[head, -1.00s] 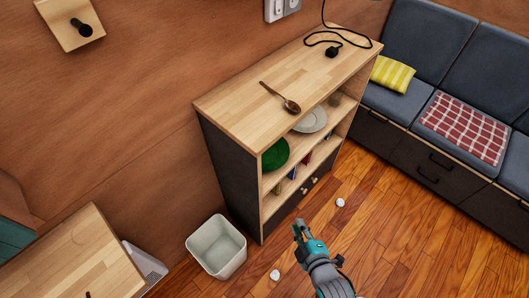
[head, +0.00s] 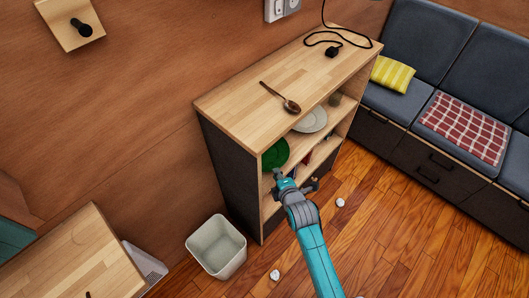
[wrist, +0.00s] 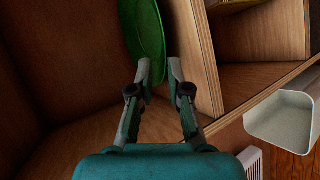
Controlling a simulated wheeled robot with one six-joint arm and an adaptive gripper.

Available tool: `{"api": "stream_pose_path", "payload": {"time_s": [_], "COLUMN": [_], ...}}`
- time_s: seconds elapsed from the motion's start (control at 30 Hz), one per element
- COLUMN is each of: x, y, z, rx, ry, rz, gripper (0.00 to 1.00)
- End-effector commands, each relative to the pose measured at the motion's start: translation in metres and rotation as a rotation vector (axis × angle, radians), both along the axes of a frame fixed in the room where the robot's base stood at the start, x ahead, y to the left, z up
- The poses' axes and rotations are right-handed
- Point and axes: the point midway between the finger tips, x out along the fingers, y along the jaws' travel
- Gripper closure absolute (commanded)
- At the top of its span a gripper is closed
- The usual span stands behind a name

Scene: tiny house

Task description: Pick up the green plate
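The green plate (head: 275,154) stands tilted at the near left end of the cabinet's upper shelf. In the wrist view the plate (wrist: 146,30) appears nearly edge-on, just beyond my fingertips. My gripper (head: 277,177) is at the cabinet's open front, just below the plate in the head view. In the wrist view my gripper (wrist: 159,72) is open, with a gap between its two fingers. The left finger overlaps the plate's lower edge, and part of the rim shows in the gap. I cannot tell whether either finger touches it.
The wooden cabinet (head: 237,105) has a spoon (head: 280,97) on top. A white plate (head: 311,120) stands farther along the shelf. A shelf panel (wrist: 197,50) is close right of my fingers. A bin (head: 216,247) is left of the cabinet; small white objects lie on the floor.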

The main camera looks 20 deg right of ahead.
Motion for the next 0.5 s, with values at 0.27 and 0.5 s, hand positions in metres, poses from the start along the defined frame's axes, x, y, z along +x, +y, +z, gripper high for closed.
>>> {"api": "stream_pose_path", "payload": {"time_s": [0.27,0.5], "x": [0.017,0.044], "y": [0.002,0.006], "z": [-0.011,-0.028], "rx": [0.001,0.001], "ry": [0.000,0.000], "rz": [0.000,0.000], "gripper": [0.83,0.83]}}
